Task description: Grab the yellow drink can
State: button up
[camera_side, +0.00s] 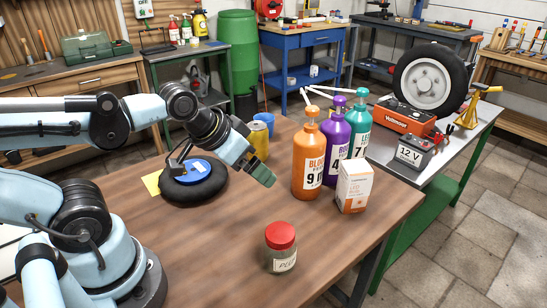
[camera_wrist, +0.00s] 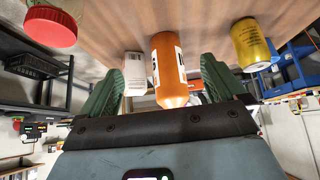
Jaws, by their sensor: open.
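The yellow drink can (camera_side: 260,136) stands on the wooden table behind my gripper in the side view, its lower left part hidden by the gripper. My gripper (camera_side: 263,176) is open and empty, above the table and apart from the can. In the wrist view, which is upside down, the can (camera_wrist: 251,45) is at the upper right, outside the green fingers. Between the fingers (camera_wrist: 160,78) the orange pump bottle (camera_wrist: 168,70) shows farther off.
Orange (camera_side: 306,160), purple (camera_side: 331,148) and teal (camera_side: 357,130) pump bottles and a white box (camera_side: 354,186) stand at the right. A red-lidded jar (camera_side: 281,250) is in front. A blue disc on a black round base (camera_side: 194,180) lies left. A blue cup (camera_side: 266,121) is behind the can.

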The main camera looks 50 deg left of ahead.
notch_tip(320, 180, up, 5)
jog(key=w+a+m+h, duration=0.3)
jog(key=w+a+h, duration=0.35)
jog(key=a, duration=0.65)
jog(key=a+m+t, duration=0.3)
jog(key=a+t, duration=0.1)
jog(key=a, duration=0.8)
send_near(258, 138)
jog(key=a+f, duration=0.2)
jog(key=a, duration=0.2)
jog(key=shift+h, duration=0.35)
jog(key=x, duration=1.2)
jog(key=shift+w+r, duration=0.15)
jog(key=shift+r, duration=0.15)
